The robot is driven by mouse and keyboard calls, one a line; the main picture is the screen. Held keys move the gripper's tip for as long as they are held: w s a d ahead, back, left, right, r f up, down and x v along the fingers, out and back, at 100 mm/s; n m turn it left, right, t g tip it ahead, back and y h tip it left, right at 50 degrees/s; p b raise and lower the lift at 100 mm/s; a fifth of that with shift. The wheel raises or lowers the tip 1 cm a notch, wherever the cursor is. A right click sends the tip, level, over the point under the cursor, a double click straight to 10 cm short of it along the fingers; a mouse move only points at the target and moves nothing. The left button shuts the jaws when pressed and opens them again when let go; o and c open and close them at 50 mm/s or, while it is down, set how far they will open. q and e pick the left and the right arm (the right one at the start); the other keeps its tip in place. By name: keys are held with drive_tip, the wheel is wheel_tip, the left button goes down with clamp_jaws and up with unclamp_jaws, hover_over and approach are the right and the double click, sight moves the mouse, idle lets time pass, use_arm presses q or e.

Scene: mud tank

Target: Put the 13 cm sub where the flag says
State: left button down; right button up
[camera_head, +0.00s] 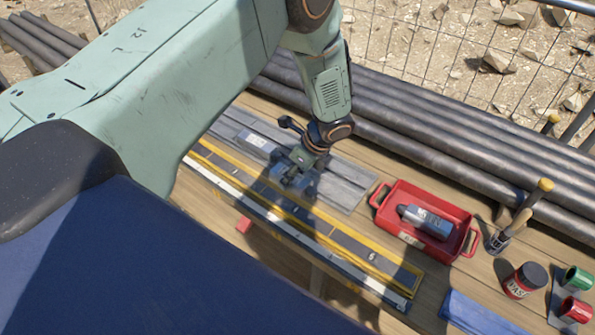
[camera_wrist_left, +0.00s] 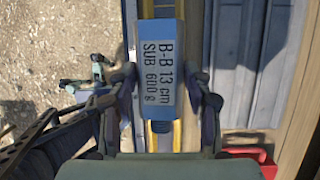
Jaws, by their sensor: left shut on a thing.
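The 13 cm sub (camera_wrist_left: 158,75) is a blue-grey piece with a white label reading "B-B 13 cm SUB 600 g" in the left wrist view. My left gripper (camera_wrist_left: 163,100) is shut on it, one finger on each side. In the head view my left gripper (camera_head: 290,178) is over the yellow-edged rack (camera_head: 340,238), near the grey grooved tray (camera_head: 345,190); the sub is mostly hidden there. I cannot tell whether the sub touches the rack. A dark "5"-like mark shows near the rack's right end. I make out no clear flag.
A red tray (camera_head: 387,205) holding a grey cylinder (camera_head: 425,220) stands right of the grooved tray. A brush cup (camera_head: 497,240), red can (camera_head: 524,280), small green and red cups and a blue cloth (camera_head: 480,314) lie farther right. Long pipes (camera_head: 430,135) run along the back.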

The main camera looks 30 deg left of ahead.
use_arm(q)
drive_tip(key=shift+s+a+f, duration=0.1)
drive_tip(key=shift+s+f, duration=0.1)
drive_tip(key=shift+f, duration=0.15)
drive_tip(key=shift+s+f+b, duration=0.1)
drive_tip(key=shift+f+b, duration=0.2)
drive_tip(key=shift+b, duration=0.25)
drive_tip(key=f+b, duration=0.2)
drive_tip(key=f, duration=0.1)
drive_tip(key=f+b, duration=0.2)
drive_tip(key=shift+w+d, duration=0.2)
drive_tip(key=shift+w, duration=0.15)
drive_tip(key=shift+s+a+f, duration=0.1)
drive_tip(key=shift+s+f, duration=0.05)
drive_tip(key=shift+f, duration=0.25)
drive_tip(key=shift+s+f+b, duration=0.1)
drive_tip(key=shift+f+b, duration=0.25)
drive_tip(key=shift+b, duration=0.25)
drive_tip(key=shift+w+d+f, duration=0.1)
drive_tip(key=shift+w+d, duration=0.1)
drive_tip(key=shift+d, duration=0.05)
drive_tip(key=shift+w, duration=0.1)
drive_tip(key=shift+a, duration=0.2)
drive_tip(key=shift+s, duration=0.25)
